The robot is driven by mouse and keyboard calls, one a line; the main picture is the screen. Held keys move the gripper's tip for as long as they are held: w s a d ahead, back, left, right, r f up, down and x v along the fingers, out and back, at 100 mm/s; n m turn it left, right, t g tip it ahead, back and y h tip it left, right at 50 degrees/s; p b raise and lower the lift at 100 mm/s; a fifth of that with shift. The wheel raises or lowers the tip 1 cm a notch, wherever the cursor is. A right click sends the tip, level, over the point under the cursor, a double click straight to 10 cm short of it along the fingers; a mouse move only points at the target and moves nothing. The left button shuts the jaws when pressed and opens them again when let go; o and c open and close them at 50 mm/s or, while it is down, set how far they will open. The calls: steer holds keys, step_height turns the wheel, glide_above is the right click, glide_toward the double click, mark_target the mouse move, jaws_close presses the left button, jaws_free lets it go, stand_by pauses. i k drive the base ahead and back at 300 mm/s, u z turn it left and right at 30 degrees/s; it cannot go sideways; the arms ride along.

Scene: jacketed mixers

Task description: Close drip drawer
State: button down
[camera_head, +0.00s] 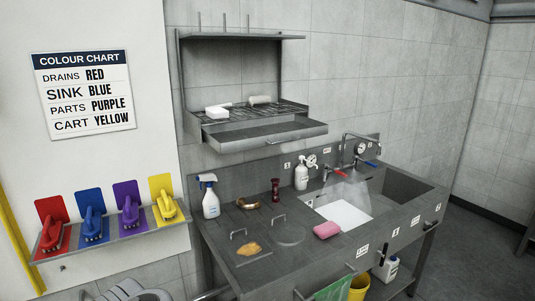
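The drip drawer (265,138) is a grey metal drawer under a wall-mounted draining rack (285,108). It is pulled out toward the room, with its front panel standing forward of the rack and its inside partly visible from above. A white block-like item (217,111) and a pale roller-shaped item (260,99) lie on the rack above the drawer. My gripper is not in view.
A steel sink bench (270,265) stands below the drawer, holding a spray bottle (210,203), a white bottle (301,176) and a pink sponge (327,230). A tap (362,137) rises behind the basin. Coloured brushes (128,212) sit on a left wall shelf. Floor (480,245) is clear at right.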

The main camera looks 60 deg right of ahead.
mark_target(233, 137)
steer(key=z, duration=1.1)
steer(key=i, duration=0.2)
